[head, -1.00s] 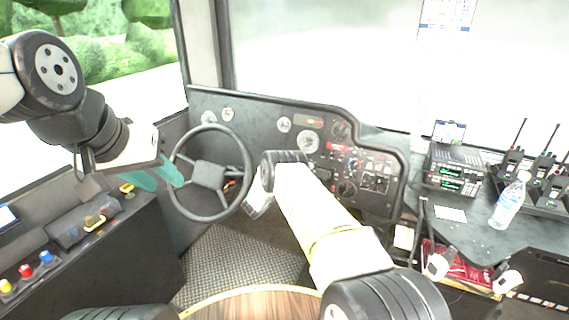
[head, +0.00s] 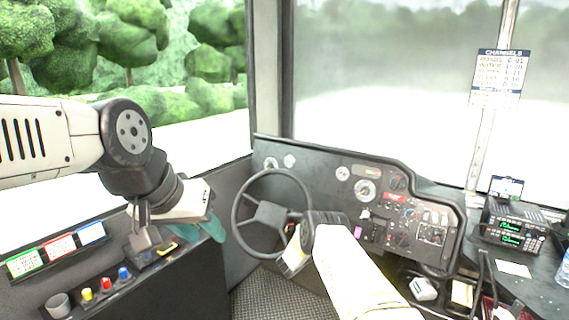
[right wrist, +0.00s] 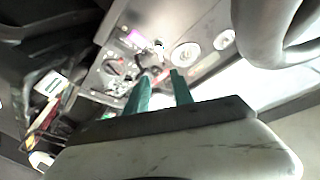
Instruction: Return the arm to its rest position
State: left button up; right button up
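My left arm enters from the left in the head view, bent down over the left console. Its gripper (head: 210,228) has teal fingers that look apart and empty, left of the steering wheel (head: 273,214). My right arm rises from the bottom toward the dashboard (head: 385,205). Its white hand (head: 296,250) is just right of and below the wheel, and its fingers are hidden in the head view. In the right wrist view, the right gripper (right wrist: 160,90) shows two teal fingers with an empty gap between them, the dashboard behind.
A radio (head: 510,233) and a bottle (head: 563,268) stand on the right counter. A channels sign (head: 500,78) hangs by the windshield. Open air lies above the dashboard.

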jog(key=w+a+r+n+t+y, duration=0.1)
jog(key=w+a+r+n+y, duration=0.15)
jog(key=r, duration=0.75)
jog(key=w+a+r+n+t+y, duration=0.15)
jog(key=w+r+y, duration=0.25)
jog(key=r, duration=0.5)
jog(key=s+a+r+n+y, duration=0.2)
jog(key=s+r+n+y, duration=0.15)
jog(key=r, duration=0.55)
jog(key=s+a+r+n+y, duration=0.25)
jog(key=s+r, duration=0.25)
jog(key=r, duration=0.5)
jog(key=s+a+r+n+g+y, duration=0.1)
jog(key=s+r+n+g+y, duration=0.15)
jog(key=s, duration=0.85)
jog(key=s+r+n+g+y, duration=0.15)
jog(key=s+r, duration=0.25)
jog(key=s, duration=0.8)
jog(key=s+d+f+n+g, duration=0.1)
jog(key=s+f+g, duration=0.1)
jog(key=s, duration=1.1)
jog(key=s+d+f+n+g, duration=0.1)
jog(key=s+f, duration=0.3)
jog(key=s, duration=0.9)
jog(key=shift+d+f+n+g+h, duration=0.25)
jog(key=shift+d+n+g+h, duration=0.2)
jog(key=shift+d+g, duration=0.25)
